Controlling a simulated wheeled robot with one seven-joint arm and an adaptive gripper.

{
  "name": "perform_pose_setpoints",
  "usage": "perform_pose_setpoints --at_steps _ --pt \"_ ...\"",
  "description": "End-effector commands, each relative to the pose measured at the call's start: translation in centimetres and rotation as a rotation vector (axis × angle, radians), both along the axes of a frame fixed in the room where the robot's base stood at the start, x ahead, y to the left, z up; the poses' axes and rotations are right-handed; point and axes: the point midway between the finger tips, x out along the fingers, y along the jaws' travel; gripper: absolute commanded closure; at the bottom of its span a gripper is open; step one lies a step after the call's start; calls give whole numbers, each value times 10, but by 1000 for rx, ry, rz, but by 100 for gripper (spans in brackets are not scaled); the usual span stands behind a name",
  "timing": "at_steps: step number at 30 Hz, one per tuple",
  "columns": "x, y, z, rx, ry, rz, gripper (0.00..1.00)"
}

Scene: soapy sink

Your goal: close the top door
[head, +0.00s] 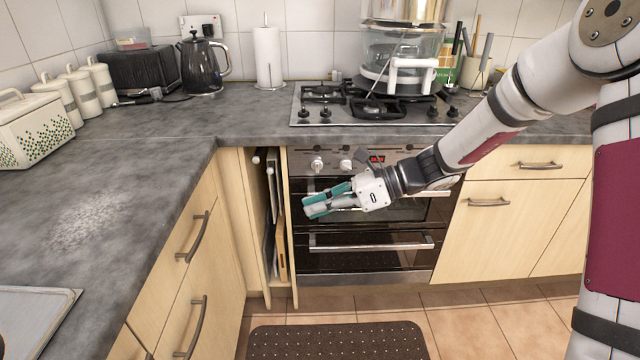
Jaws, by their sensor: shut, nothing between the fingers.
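The built-in oven has a dark glass top door (418,209) below its knobs and red display. The top door looks upright and about flush with the oven front; I cannot tell whether a small gap remains. My gripper (309,206) has teal-padded fingers, is shut and empty, and is in front of the left part of this door, pointing left. The gripper and wrist hide much of the door and its handle. I cannot tell whether the fingers touch the door. A lower oven door (370,262) with a long metal handle (370,243) is below and looks shut.
A narrow open compartment (270,220) with trays or boards is just left of the oven. Drawers with handles (197,235) flank it. A hob (370,105) with a large glass pot is above. A dark mat (337,341) lies on the clear floor.

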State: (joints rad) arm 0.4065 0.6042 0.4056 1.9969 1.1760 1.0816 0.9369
Motion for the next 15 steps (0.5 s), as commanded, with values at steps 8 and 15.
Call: perform_pose_setpoints --at_steps 8,15 --pt "88 -15 -54 323 402 -364 100" --pt "152 -51 -114 629 758 -652 100"
